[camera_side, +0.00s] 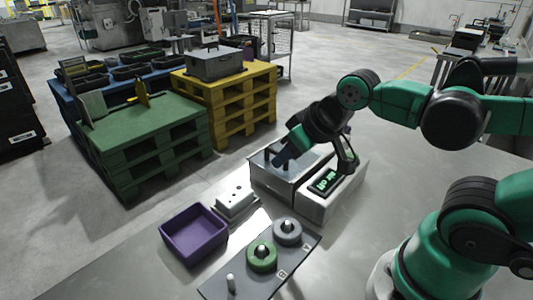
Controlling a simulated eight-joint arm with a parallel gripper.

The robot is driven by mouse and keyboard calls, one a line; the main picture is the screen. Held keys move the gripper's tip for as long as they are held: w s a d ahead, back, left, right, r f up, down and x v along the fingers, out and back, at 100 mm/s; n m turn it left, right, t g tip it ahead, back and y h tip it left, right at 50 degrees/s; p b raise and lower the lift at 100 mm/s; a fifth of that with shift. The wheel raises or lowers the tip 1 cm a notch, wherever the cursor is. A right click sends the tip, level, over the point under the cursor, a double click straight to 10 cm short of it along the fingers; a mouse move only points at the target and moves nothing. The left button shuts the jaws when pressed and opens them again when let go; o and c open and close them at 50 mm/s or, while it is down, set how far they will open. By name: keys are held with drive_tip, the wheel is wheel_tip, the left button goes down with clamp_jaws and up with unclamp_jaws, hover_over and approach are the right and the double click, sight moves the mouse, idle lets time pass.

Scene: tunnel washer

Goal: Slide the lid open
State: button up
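The washer (258,184) is a light grey box on the grey table, with a metallic top and a white section with a lit green display (327,181) on its right. A flat shiny panel on top, apparently the lid (309,160), lies partly behind my gripper. A small dark upright piece shows near the top's left end. My gripper (284,157) reaches down from the upper right, with its dark tip over the left part of the top. I cannot tell whether it touches the lid or handle, or whether its fingers are apart.
In front of the washer are a purple open bin (194,234), a white block with small knobs (235,203) and a dark board (222,284) with grey and green rings on pegs. Green (150,140) and yellow (243,107) pallets stand beyond the table. The table's lower left is clear.

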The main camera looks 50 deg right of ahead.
drive_tip(key=shift+o, duration=1)
drive_tip(key=shift+w+d+r, duration=0.15)
drive_tip(key=shift+w+r, duration=0.05)
drive_tip(key=shift+w, duration=0.1)
drive_tip(key=g+h, duration=0.2)
drive_tip(key=g, duration=0.5)
hover_over(274, 152)
drive_tip(key=shift+f, duration=2.3)
clamp_jaws()
